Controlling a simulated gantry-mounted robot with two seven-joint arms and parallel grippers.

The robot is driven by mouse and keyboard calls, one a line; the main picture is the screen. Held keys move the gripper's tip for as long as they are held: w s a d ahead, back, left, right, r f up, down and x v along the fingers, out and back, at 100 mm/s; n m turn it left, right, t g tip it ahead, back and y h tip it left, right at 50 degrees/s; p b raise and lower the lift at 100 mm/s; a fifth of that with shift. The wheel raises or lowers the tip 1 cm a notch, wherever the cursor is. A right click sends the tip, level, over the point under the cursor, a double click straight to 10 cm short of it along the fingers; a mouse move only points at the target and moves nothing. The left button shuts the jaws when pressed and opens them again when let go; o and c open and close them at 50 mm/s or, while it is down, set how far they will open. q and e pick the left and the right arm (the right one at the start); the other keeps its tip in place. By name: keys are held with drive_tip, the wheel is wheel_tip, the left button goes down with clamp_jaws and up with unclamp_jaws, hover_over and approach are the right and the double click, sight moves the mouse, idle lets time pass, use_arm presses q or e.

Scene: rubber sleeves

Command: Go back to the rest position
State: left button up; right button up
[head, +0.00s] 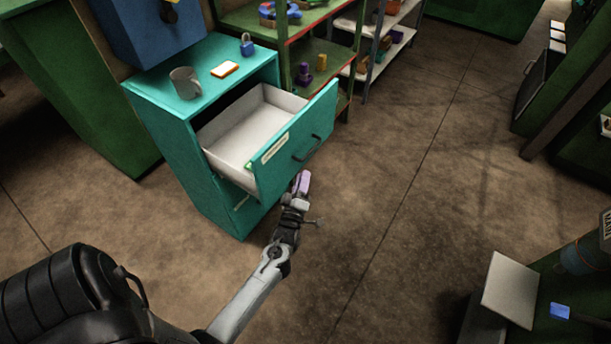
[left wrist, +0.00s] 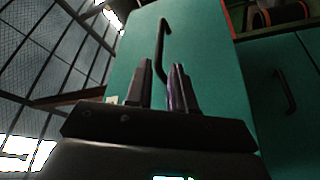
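My left gripper (head: 303,180) is in front of the teal cabinet's pulled-out drawer (head: 322,117), low and below its dark handle (head: 307,148) in the head view. In the left wrist view, the two dark fingers (left wrist: 160,85) stand apart with nothing held between them. The handle (left wrist: 162,45) shows beyond and between the fingertips, against the teal drawer front. It looks apart from the fingers. My right gripper is in neither view.
The teal cabinet (head: 140,99) carries a grey mug (head: 186,83), an orange-and-white item (head: 225,69) and a blue padlock (head: 247,45). Green shelves (head: 322,49) stand behind. A table with a pale board (head: 510,289) is at lower right. The floor (head: 410,200) between is clear.

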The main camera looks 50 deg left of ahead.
use_arm(q)
drive_tip(key=s+d+r+m+g+h+p, duration=0.2)
drive_tip(key=s+d+r+m+h+p, duration=0.25)
drive_tip(key=d+m+h, duration=0.35)
drive_tip(key=s+d+r+m+g+h+p, duration=0.2)
drive_tip(key=s+d+r+m+h+p, duration=0.3)
drive_tip(key=d, duration=0.5)
drive_tip(key=s+d+m+g+b, duration=0.1)
drive_tip(key=s+d+m+g, duration=0.25)
drive_tip(key=s, duration=0.25)
drive_tip(key=s+d+m+g, duration=0.2)
drive_tip(key=s+m+g, duration=0.25)
drive_tip(key=s, duration=0.25)
wheel_tip(320, 180, up, 38)
drive_tip(key=p, duration=3.7)
drive_tip(key=shift+a+g+y+p, duration=0.3)
drive_tip(key=shift+w, duration=0.1)
